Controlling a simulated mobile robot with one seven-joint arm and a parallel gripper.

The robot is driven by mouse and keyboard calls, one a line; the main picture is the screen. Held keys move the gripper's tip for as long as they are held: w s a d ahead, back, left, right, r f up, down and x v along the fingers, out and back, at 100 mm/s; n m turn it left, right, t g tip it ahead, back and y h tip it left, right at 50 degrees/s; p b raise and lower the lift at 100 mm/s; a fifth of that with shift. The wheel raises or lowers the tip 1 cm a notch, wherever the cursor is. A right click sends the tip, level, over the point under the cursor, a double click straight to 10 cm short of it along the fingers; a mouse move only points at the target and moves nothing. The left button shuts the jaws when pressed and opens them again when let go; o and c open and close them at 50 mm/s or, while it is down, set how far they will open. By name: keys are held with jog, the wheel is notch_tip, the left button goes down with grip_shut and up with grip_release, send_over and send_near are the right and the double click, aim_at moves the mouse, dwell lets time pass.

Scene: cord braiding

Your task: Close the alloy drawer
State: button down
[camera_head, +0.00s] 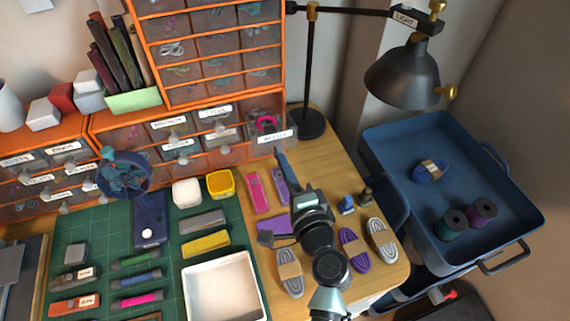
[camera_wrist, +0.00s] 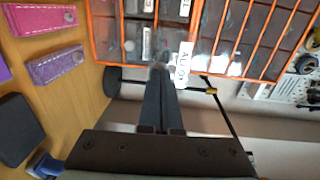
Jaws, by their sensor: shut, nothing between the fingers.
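The alloy drawer (camera_head: 277,135) is at the lower right end of the orange drawer cabinet and stands pulled out, with a pink coil (camera_head: 265,123) showing inside. Its white label also shows in the wrist view (camera_wrist: 184,62). My gripper (camera_head: 281,155) is shut and empty, with its fingers pointing at the drawer front. In the wrist view the fingertips (camera_wrist: 160,72) are just beside the label; I cannot tell whether they touch the drawer.
A black desk lamp (camera_head: 403,78) stands right of the cabinet, its round base (camera_head: 311,123) close to the alloy drawer. Cord bundles and small pouches lie on the wooden table. A green mat (camera_head: 95,226) with a white tray is at left; a blue bin (camera_head: 390,160) is at right.

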aim_at(268, 125)
jog(key=b+x, duration=0.1)
jog(key=x, duration=0.2)
jog(key=b+x, duration=0.1)
jog(key=x, duration=0.3)
jog(key=b+x, duration=0.2)
jog(key=x, duration=0.2)
jog(key=shift+w+r, duration=0.2)
jog(key=shift+r, duration=0.1)
jog(key=shift+w+a, duration=0.1)
jog(key=shift+w, duration=0.25)
jog(key=shift+r, duration=0.45)
